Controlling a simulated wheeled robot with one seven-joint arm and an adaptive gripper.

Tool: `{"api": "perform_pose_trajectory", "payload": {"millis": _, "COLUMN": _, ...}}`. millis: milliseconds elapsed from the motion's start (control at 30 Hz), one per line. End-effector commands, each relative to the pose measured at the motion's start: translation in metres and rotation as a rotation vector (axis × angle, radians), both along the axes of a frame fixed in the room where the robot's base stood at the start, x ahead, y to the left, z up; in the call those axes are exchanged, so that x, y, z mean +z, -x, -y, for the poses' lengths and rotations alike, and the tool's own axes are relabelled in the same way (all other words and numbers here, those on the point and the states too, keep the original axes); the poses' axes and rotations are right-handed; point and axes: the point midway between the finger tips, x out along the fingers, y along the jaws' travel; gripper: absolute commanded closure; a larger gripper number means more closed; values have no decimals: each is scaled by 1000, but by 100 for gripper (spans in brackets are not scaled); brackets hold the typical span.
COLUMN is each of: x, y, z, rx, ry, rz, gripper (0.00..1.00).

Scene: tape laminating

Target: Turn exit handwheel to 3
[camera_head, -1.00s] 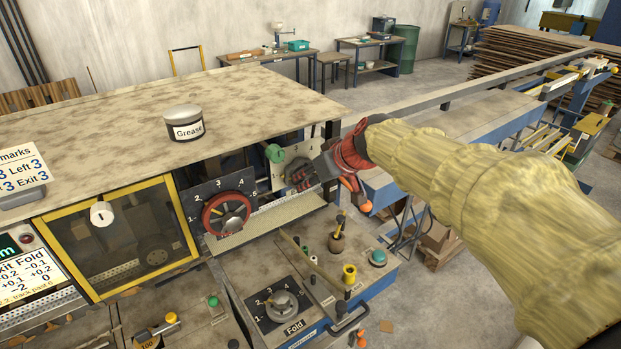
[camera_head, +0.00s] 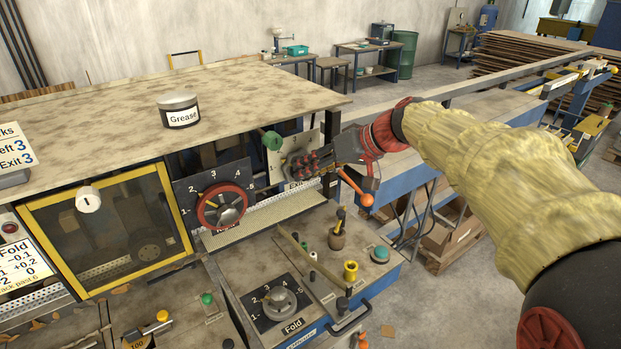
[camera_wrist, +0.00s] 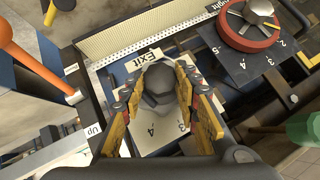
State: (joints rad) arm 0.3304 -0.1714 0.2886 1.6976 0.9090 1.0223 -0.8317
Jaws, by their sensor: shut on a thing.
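The exit handwheel (camera_wrist: 160,85) is a dark grey faceted knob in the middle of the wrist view. It sits on a pale dial plate (camera_wrist: 150,140) with an EXIT label (camera_wrist: 155,68) and the numbers 3 and 4 visible along its lower side. My gripper (camera_wrist: 154,88) is shut on the handwheel, one yellow-edged finger on each side. Its pointer cannot be made out. In the head view my gripper (camera_head: 298,168) is in front of the pale plate (camera_head: 280,158) and hides the handwheel.
A red handwheel (camera_head: 222,206) on a dark numbered dial is left of my gripper. A green knob (camera_head: 272,141) is close above. An orange-tipped lever (camera_head: 367,200) is close on the right. Below are the Fold knob (camera_head: 280,300) and several small posts. A Grease can (camera_head: 179,110) stands on the tabletop.

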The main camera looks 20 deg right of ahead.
Motion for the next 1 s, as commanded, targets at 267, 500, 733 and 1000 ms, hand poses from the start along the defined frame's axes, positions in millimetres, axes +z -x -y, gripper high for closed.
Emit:
{"api": "perform_pose_trajectory", "payload": {"millis": 267, "x": -5, "y": -2, "z": 5, "rx": -4, "ry": -251, "rz": -83, "gripper": 94}}
{"api": "perform_pose_trajectory", "payload": {"millis": 500, "x": -7, "y": -2, "z": 7, "rx": -2, "ry": -468, "rz": -153, "gripper": 94}}
{"api": "perform_pose_trajectory", "payload": {"millis": 733, "x": -8, "y": -2, "z": 8, "rx": -2, "ry": -657, "rz": -215, "gripper": 94}}
{"api": "perform_pose_trajectory", "payload": {"millis": 1000, "x": -10, "y": -3, "z": 8, "rx": -2, "ry": -819, "rz": -268, "gripper": 94}}
